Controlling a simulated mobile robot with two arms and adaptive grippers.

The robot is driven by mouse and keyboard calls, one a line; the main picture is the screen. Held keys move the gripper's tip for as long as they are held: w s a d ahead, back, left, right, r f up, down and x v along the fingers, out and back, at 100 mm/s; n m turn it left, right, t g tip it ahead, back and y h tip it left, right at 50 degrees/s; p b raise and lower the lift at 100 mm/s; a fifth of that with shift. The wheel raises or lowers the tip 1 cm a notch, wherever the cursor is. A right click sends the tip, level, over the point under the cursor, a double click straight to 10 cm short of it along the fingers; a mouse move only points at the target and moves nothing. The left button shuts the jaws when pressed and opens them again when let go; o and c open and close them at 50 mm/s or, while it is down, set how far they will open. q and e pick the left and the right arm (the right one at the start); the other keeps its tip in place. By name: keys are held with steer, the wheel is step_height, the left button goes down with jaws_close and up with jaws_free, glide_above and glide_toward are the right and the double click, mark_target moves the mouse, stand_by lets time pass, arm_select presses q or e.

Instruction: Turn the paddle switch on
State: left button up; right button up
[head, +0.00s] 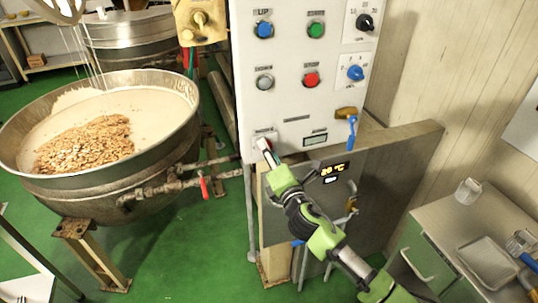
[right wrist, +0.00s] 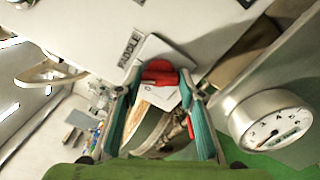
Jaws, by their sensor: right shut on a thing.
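The paddle switch is a red knob on a white plate, low on the left of the white control panel (head: 291,100). In the right wrist view the red knob (right wrist: 158,72) sits between my fingertips, beside the label "PADDLE" (right wrist: 130,46). My right gripper (head: 265,148) reaches up to the panel from below and is shut on the knob. In the head view the gripper mostly covers the switch, so its exact setting cannot be told. My left gripper is not in view.
A large kettle (head: 28,176) with white mass and nuts stands left, with pipes toward the panel. Other knobs and a blue-handled valve (head: 351,130) are close by. A round gauge (right wrist: 272,122) shows in the wrist view. A counter (head: 440,225) stands right.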

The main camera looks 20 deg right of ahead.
steer(key=m, duration=0.5)
steer(key=shift+m, duration=0.4)
stand_by(0.4)
steer(key=o, duration=1.1)
steer(key=s, duration=1.2)
steer(key=shift+d, duration=0.25)
